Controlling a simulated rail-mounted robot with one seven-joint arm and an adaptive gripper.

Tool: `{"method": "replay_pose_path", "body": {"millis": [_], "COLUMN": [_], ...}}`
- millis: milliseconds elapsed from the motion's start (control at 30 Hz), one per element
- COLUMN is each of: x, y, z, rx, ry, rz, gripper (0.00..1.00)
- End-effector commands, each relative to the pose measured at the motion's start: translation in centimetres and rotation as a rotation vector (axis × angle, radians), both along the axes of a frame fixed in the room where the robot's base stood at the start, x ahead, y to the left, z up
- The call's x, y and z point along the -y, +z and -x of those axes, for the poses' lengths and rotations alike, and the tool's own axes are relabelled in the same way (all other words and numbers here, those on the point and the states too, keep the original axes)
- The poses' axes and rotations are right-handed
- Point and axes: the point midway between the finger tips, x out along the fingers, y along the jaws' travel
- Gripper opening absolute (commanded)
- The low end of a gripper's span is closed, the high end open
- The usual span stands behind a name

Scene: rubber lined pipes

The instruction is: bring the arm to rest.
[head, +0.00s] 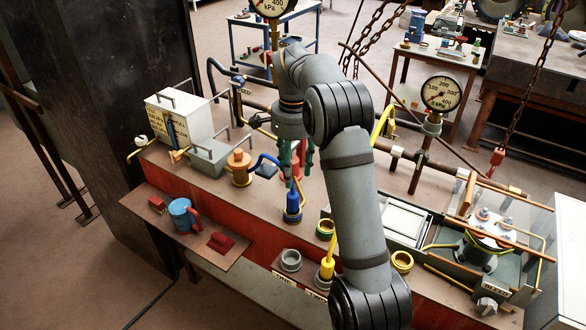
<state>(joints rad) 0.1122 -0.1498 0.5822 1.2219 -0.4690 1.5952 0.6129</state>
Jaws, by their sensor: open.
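My gripper (297,178) points down over the middle of the bench, left of my grey arm. A red and white part behind the fingers is partly hidden. My arm comes up from the lower right and covers part of the bench.
The bench (210,190) holds a white box (184,112), an orange-brown fitting (239,168), a yellow plug (327,266), a pressure gauge (441,93) and pipes. A blue mug (181,214) stands on the front shelf (195,243). Chains and a red hook (497,157) hang at right.

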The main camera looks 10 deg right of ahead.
Motion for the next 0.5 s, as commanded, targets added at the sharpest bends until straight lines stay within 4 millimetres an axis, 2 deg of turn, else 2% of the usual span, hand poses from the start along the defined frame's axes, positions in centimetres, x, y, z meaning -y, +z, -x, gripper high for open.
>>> {"method": "replay_pose_path", "body": {"millis": [500], "x": [0.00], "y": [-0.35], "z": [0.04], "rx": [-0.003], "ry": [-0.001], "rz": [-0.001], "gripper": [0.47]}}
